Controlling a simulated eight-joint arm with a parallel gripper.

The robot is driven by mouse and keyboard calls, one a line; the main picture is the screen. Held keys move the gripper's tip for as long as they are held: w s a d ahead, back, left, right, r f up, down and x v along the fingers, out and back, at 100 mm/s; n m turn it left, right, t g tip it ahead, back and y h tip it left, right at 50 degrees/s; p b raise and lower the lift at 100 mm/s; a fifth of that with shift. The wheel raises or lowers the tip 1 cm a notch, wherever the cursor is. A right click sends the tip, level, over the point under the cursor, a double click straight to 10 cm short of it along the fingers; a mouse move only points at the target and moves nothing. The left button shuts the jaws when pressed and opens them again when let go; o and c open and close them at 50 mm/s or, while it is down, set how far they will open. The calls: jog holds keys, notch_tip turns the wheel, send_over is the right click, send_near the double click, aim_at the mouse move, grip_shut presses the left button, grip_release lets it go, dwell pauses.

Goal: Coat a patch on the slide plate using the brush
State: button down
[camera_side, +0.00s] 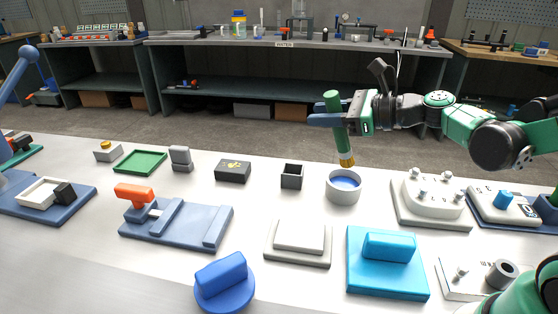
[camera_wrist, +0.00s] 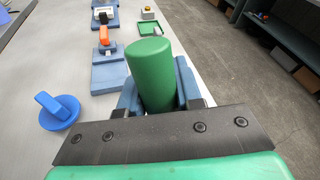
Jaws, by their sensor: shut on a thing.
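My gripper (camera_side: 334,115) is shut on a green-handled brush (camera_side: 338,118), which is almost upright and leans slightly. Its brass-coloured lower end overlaps the far rim of a grey cup (camera_side: 343,194) holding blue liquid (camera_side: 344,182). I cannot tell whether the tip is over the cup or behind it. In the wrist view the green handle (camera_wrist: 153,72) stands between the blue fingers of my gripper (camera_wrist: 158,92); its lower end is hidden. A pale raised plate on a grey base (camera_side: 298,237), possibly the slide plate, lies on the bench in front of the cup, to the left.
A small dark open box (camera_side: 292,177) stands left of the cup. A bright blue block with a handle (camera_side: 388,262) is in front of it. A white fixture with knobs (camera_side: 430,199) is to the right. A blue slide fixture with an orange handle (camera_side: 178,222) is further left.

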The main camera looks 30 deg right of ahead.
jog(key=s+a+r+m+g, duration=0.1)
jog(key=s+a+r+m, duration=0.15)
jog(key=a, duration=0.45)
jog(key=shift+n, duration=0.45)
jog(key=shift+s+f, duration=0.2)
jog(key=shift+f, duration=1)
jog(key=shift+s+f, duration=0.2)
jog(key=shift+f, duration=0.95)
